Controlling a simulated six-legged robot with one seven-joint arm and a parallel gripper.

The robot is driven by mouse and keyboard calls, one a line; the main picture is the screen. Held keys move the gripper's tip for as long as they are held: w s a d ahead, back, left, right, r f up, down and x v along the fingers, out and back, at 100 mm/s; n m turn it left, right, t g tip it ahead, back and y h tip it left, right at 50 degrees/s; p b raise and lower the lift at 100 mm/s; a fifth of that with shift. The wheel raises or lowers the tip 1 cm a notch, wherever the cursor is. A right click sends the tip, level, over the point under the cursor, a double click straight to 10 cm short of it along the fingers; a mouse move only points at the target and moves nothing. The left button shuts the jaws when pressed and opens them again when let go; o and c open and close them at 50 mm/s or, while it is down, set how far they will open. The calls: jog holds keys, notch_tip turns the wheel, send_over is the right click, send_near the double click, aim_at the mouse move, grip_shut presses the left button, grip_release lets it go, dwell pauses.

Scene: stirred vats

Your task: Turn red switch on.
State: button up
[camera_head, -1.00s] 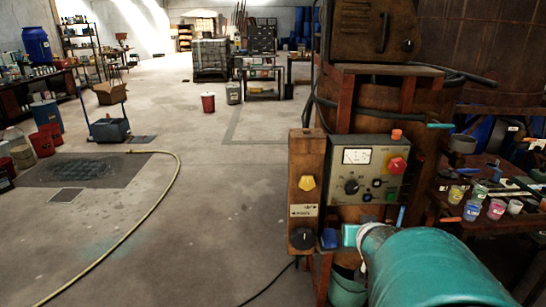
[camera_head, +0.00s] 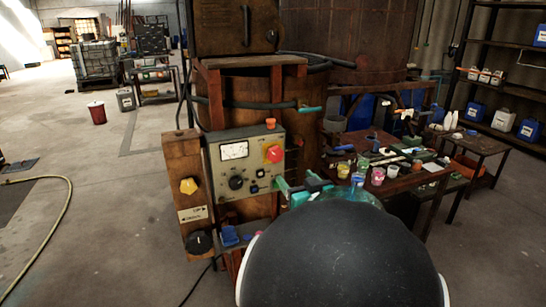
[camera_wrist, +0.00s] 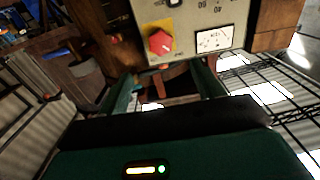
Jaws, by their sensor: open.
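The red switch (camera_head: 273,153) is a red knob on a yellow plate at the right side of a grey-beige control panel (camera_head: 222,180). In the wrist view the red switch (camera_wrist: 159,42) shows near the top centre, beside the white meter, with the panel upside down. My gripper (camera_wrist: 165,88) has its two green fingers spread, with nothing between them. The red switch lies beyond the fingertips, apart from them. In the head view my gripper (camera_head: 300,188) is just right of the panel's lower right corner, partly hidden by my dark arm.
A yellow knob (camera_head: 188,186) is on the wooden post left of the panel. An orange button (camera_head: 270,122) sits on top of the panel. A table (camera_head: 405,182) with cups and tools stands to the right. Open floor (camera_head: 105,220) lies to the left.

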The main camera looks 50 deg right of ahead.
aim_at(276, 157)
jog(key=x, duration=1.3)
jog(key=shift+w+d+r, duration=0.1)
jog(key=shift+w, duration=0.2)
jog(key=c, duration=1)
